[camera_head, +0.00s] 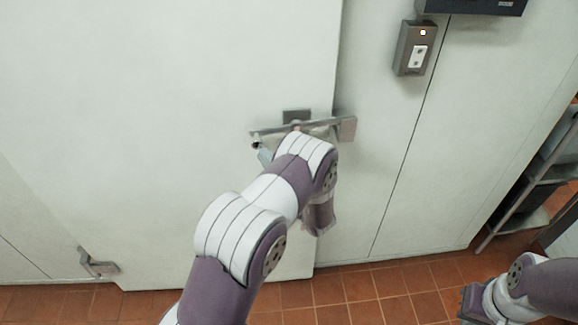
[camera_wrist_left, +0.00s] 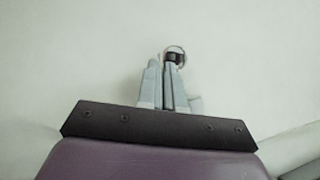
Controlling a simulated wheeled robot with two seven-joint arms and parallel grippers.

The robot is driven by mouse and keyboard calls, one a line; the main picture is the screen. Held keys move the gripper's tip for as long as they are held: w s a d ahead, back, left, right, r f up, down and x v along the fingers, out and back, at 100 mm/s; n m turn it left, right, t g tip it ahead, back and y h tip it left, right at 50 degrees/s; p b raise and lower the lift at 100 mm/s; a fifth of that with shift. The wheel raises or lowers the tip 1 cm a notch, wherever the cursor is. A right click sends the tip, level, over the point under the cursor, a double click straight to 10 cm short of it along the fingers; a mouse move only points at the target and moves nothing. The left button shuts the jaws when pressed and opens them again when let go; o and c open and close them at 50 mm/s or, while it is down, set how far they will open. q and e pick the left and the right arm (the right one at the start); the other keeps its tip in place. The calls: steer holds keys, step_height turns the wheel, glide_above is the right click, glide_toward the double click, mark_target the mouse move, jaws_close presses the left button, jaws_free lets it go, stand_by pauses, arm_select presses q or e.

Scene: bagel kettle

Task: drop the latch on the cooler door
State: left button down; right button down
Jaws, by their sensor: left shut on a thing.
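The cooler door (camera_head: 170,130) is a large pale panel, and its right edge lies close against the wall frame. A grey metal latch bar (camera_head: 318,125) runs nearly level across that edge, towards a small bracket (camera_head: 347,129) on the frame. I cannot tell whether it sits in the bracket. My left gripper (camera_head: 261,151) is at the bar's left end, mostly hidden behind my left arm. In the left wrist view its fingers (camera_wrist_left: 167,82) are close together on the latch handle, whose round dark-and-silver end (camera_wrist_left: 175,56) shows beyond the tips. My right gripper is not in view.
A grey control box (camera_head: 414,48) with a lit lamp is on the wall to the right. A lower door fitting (camera_head: 98,265) is at the bottom left. Metal shelving (camera_head: 535,185) stands at the far right. The tiled floor (camera_head: 370,295) in front is clear.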

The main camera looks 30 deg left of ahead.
arm_select(q)
steer(key=shift+s+a+r+p, duration=0.1)
steer(key=shift+a+r+p, duration=0.2)
steer(key=shift+r, duration=0.1)
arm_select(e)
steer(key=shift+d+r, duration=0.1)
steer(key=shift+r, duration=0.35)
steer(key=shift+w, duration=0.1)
